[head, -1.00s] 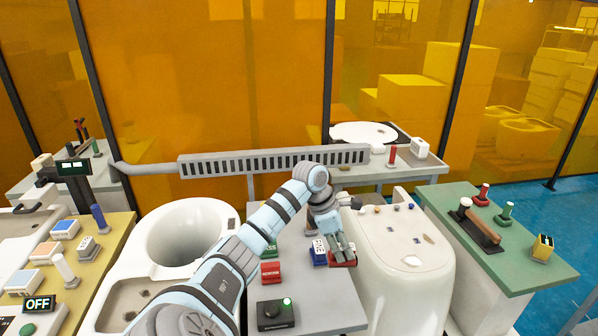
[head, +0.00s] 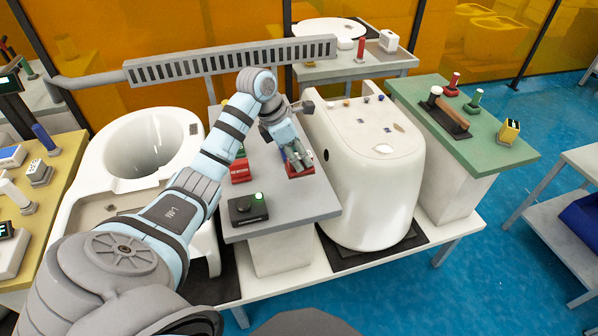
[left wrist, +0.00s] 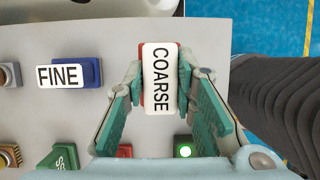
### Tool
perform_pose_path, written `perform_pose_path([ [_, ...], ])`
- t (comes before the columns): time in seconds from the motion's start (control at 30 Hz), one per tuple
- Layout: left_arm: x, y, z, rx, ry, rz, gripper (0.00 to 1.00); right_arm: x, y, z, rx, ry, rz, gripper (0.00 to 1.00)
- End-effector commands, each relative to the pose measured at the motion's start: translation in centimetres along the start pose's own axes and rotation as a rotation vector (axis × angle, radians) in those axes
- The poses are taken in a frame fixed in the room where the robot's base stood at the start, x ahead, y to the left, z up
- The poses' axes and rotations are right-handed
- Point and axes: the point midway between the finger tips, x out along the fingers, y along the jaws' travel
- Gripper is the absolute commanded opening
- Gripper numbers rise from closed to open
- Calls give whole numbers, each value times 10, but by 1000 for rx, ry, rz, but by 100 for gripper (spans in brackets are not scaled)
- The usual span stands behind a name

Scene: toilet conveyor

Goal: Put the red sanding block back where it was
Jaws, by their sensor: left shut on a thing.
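The red sanding block (left wrist: 160,78), with a white label reading COARSE, is between the fingers of my left gripper (left wrist: 161,92) in the left wrist view. The fingers are shut on its two long sides. In the head view, the red block (head: 299,172) shows under the left gripper (head: 297,160), over the front right part of the grey table (head: 290,199). I cannot tell whether it touches the table. A blue block labelled FINE (left wrist: 70,73) lies to its left in the wrist view, a gap apart. My right gripper is not in view.
A black box with a lit green button (head: 248,208) sits at the grey table's front. Another red block (head: 240,171) is left of the gripper. White toilet bodies stand on both sides: a bowl (head: 150,143) left, a rounded one (head: 370,175) right. A green table (head: 490,140) is further right.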

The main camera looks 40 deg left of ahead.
Motion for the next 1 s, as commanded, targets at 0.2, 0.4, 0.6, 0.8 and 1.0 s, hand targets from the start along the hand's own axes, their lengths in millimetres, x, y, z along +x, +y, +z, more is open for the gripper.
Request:
perform_pose_path([
  [0.2,34,0,-14,-1,1,-2,0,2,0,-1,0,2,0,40],
  [0.4,46,1,-19,1,-1,0,0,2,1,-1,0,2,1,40],
  [0.6,49,1,-20,1,-1,0,0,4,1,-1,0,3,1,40],
  [0.8,48,1,-20,1,0,0,45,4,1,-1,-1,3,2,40],
  [1.0,48,1,-20,1,0,0,45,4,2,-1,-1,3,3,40],
])
